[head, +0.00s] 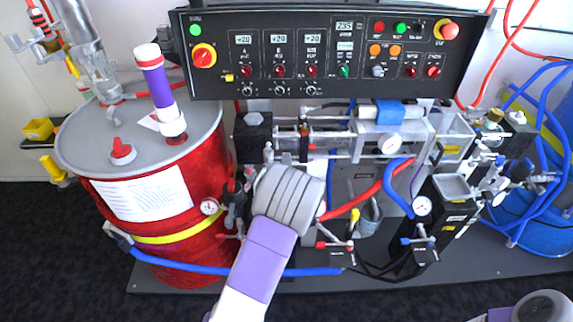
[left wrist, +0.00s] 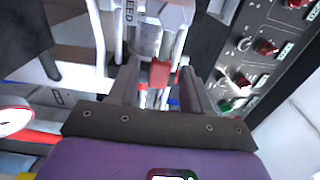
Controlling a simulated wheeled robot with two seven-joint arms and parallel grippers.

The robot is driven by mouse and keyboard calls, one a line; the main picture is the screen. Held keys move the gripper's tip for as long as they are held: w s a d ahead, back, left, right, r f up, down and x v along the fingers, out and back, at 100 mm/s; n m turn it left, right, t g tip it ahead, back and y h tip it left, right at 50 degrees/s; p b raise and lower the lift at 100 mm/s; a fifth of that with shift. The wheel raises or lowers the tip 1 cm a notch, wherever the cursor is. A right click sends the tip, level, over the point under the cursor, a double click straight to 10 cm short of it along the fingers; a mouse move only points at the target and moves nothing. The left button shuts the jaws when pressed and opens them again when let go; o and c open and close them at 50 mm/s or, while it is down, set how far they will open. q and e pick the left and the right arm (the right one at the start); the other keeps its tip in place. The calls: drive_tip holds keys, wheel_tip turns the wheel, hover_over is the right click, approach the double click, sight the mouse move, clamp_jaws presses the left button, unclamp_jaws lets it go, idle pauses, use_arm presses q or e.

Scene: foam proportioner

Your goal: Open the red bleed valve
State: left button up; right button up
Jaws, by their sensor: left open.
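In the left wrist view, the fingers of my left gripper (left wrist: 159,80) are apart. A small red part (left wrist: 160,72), which looks like the red bleed valve, shows between the fingertips. Whether the fingers touch it cannot be told. Just beyond it is a pale metal block (left wrist: 165,14) with lettering ending in "EED". In the head view, my left arm reaches up from the bottom centre to the pump assembly below the control panel. The grey wrist hides the fingertips and most of the valve area there. My right gripper is out of view; only part of my right arm shows at the bottom right.
A black control panel (head: 330,88) with knobs overhangs the pump. A red drum (head: 198,243) stands at left, with a blue hose (head: 190,268) in front. A black unit with a gauge (head: 422,206) stands right of my arm. Blue hoses (head: 545,190) crowd the right edge.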

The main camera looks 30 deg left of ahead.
use_arm(q)
drive_tip(key=shift+x, duration=1)
drive_tip(key=shift+c, duration=0.5)
clamp_jaws()
